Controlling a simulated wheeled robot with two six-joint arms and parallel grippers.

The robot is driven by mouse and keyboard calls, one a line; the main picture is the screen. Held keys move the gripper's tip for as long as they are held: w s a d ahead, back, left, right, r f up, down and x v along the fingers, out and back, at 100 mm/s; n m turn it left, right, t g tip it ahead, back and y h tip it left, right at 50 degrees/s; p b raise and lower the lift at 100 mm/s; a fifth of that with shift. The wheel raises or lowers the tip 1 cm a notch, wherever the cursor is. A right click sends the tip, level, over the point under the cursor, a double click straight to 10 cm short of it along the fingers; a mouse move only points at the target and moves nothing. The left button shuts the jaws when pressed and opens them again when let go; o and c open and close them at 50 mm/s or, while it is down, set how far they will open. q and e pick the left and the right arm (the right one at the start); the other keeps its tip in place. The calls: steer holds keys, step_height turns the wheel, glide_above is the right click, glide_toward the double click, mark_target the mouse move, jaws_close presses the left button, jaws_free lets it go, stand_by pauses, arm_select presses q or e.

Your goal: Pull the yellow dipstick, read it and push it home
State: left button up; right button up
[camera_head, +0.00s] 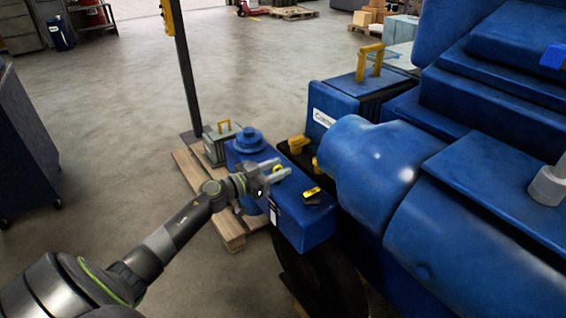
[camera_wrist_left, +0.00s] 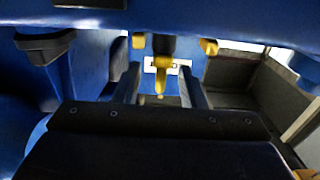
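My left gripper (camera_head: 281,167) is over the blue block at the near end of the engine, with its two fingers spread. A small yellow piece (camera_head: 277,169), which looks like the dipstick's handle, shows between the fingers. In the left wrist view the fingers (camera_wrist_left: 160,88) stand apart on either side of a yellow upright piece (camera_wrist_left: 160,77), with gaps beside it. I cannot tell its depth relative to the fingertips, and its lower part is hidden. My right gripper is not in view.
The large blue engine (camera_head: 380,165) fills the right side. Yellow caps (camera_head: 298,143) and a yellow-and-black piece (camera_head: 313,194) are close to the gripper. A wooden pallet (camera_head: 196,180) with a grey box (camera_head: 221,143) lies beyond. Open floor extends left.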

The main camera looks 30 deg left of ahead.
arm_select(q)
steer(key=shift+x, duration=1.1)
jaws_close()
